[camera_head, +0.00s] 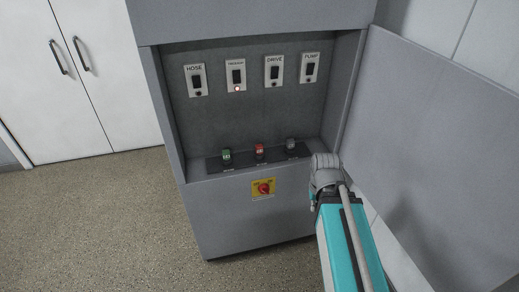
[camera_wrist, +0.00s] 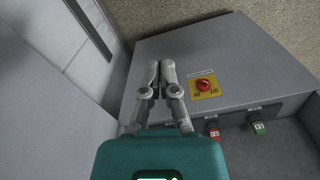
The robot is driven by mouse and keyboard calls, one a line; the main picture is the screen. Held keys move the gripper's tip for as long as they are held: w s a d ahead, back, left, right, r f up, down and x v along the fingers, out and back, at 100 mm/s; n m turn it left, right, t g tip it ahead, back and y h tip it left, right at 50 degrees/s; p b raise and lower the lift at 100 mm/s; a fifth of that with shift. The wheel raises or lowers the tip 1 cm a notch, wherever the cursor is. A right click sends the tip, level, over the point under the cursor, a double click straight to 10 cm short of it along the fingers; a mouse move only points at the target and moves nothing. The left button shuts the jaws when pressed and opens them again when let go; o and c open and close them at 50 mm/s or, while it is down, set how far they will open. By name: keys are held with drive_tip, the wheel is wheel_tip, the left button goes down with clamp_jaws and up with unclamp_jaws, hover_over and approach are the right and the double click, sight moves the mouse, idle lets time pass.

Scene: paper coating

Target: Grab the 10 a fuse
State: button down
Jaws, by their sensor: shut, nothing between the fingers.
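Three fuses stand in a row on the ledge of the open grey cabinet: a green fuse (camera_head: 227,155), a red fuse (camera_head: 260,151) and a grey fuse (camera_head: 291,145). Their amp markings are too small to read, so I cannot tell which is the 10 A one. The wrist view shows the red fuse (camera_wrist: 213,131) and green fuse (camera_wrist: 258,128) right of my gripper. The grey fuse is not visible there. My gripper (camera_wrist: 161,66) is shut and empty, in front of the cabinet. In the head view my wrist hides its fingertips.
A red rotary switch on a yellow plate (camera_head: 263,188) is on the cabinet front, below the ledge. Above are switches labelled HOSE (camera_head: 196,80), DRIVE (camera_head: 274,70) and PUMP (camera_head: 310,68), and one lit switch (camera_head: 236,76). The open cabinet door (camera_head: 440,130) stands right of my arm.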

idle(0.4)
